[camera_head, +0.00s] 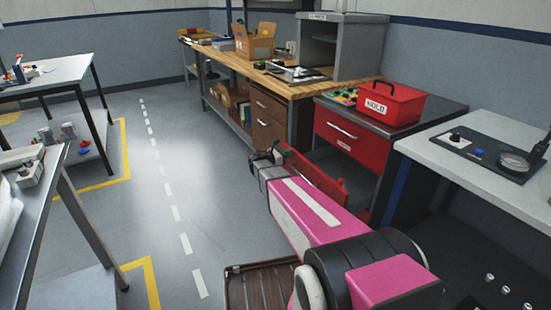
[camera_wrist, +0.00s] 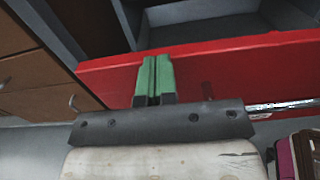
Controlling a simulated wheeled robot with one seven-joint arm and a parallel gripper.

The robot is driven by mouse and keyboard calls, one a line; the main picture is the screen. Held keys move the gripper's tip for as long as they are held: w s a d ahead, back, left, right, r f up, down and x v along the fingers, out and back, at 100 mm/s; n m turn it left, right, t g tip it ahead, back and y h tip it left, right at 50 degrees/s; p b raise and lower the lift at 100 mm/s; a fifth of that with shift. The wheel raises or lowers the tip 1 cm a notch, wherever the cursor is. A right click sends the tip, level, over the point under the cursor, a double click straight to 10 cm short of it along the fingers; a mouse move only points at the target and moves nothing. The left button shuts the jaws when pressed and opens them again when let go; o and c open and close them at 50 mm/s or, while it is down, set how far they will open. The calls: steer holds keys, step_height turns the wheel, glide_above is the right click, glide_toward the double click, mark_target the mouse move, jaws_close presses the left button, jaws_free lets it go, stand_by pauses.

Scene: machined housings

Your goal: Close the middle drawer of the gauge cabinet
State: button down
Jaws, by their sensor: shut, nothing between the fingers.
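The red gauge cabinet (camera_head: 341,127) stands right of centre in the head view, its top drawer shut. Below that, the middle drawer (camera_head: 326,184) is pulled out, its red front standing well clear of the cabinet; my arm hides part of it. In the wrist view the drawer's red front (camera_wrist: 225,65) spans the picture, with its dark inside beyond and a bright handle at the right. My gripper (camera_head: 266,157) is near the left end of the drawer front. Its green fingers (camera_wrist: 154,78) are shut and empty, overlapping the red front; I cannot tell whether they touch it.
A brown drawer unit (camera_head: 268,117) under the wooden workbench (camera_head: 288,89) stands just left of the cabinet. A red box (camera_head: 391,104) sits on the cabinet top. A white-topped bench (camera_head: 478,176) is at the right. The floor (camera_head: 205,160) left of my gripper is clear.

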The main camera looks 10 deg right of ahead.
steer(key=x, duration=1.6)
steer(key=shift+a, duration=0.15)
steer(key=v, duration=1.3)
steer(key=shift+s+a, duration=0.1)
steer(key=shift+a, duration=0.05)
steer(key=x, duration=1.3)
steer(key=shift+d+f, duration=0.3)
steer(key=shift+f, duration=0.2)
steer(key=shift+s, duration=0.2)
